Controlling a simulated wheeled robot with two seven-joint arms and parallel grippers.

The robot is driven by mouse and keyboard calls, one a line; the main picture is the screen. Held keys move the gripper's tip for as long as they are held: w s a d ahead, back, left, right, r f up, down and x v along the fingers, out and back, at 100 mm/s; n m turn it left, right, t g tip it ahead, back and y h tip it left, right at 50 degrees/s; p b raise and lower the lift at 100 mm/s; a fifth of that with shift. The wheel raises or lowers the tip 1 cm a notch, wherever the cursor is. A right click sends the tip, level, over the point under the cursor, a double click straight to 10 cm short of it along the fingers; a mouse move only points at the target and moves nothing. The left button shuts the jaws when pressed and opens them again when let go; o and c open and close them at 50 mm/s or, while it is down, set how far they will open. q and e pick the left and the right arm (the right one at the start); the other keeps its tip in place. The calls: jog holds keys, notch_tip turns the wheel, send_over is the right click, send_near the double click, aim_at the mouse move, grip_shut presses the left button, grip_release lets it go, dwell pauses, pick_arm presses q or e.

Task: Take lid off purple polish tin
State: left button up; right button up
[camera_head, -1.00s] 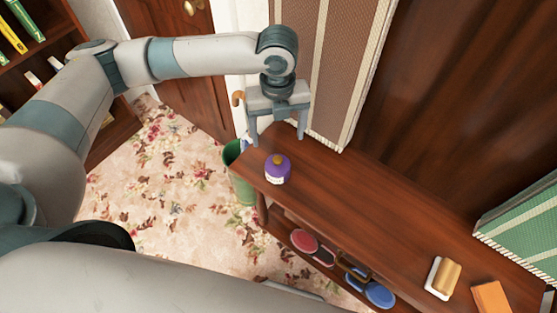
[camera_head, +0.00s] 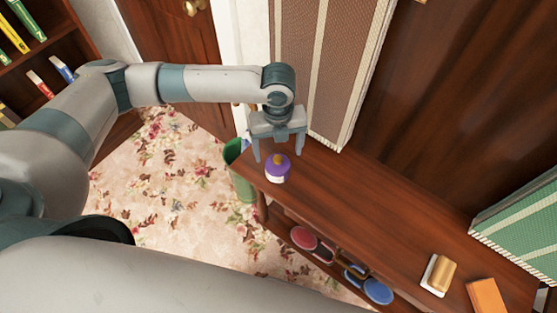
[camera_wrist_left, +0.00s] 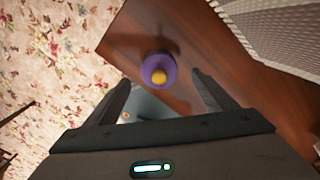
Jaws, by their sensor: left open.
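The purple polish tin (camera_head: 277,169) stands upright near the left end of the dark wooden table, with a gold-yellow knob on its purple lid and a pale label low on its side. In the left wrist view the tin (camera_wrist_left: 158,70) is seen from above, beyond the fingertips. The lid looks seated on the tin. My right gripper is not in view.
The wooden table (camera_head: 350,195) is clear to the right of the tin. A yellow-and-white brush (camera_head: 439,275) and an orange box (camera_head: 486,295) lie at its right end. Red and blue round items (camera_head: 303,238) sit on the shelf below. A green bin (camera_head: 240,175) stands left; a striped panel (camera_head: 325,75) rises behind.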

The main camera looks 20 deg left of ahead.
aim_at(278, 159)
pick_arm(q)
jog(key=shift+s+f+p, duration=0.15)
jog(key=shift+f+p, duration=0.35)
jog(key=shift+f, duration=1.4)
jog(key=shift+c, duration=0.3)
jog(key=c, duration=1.1)
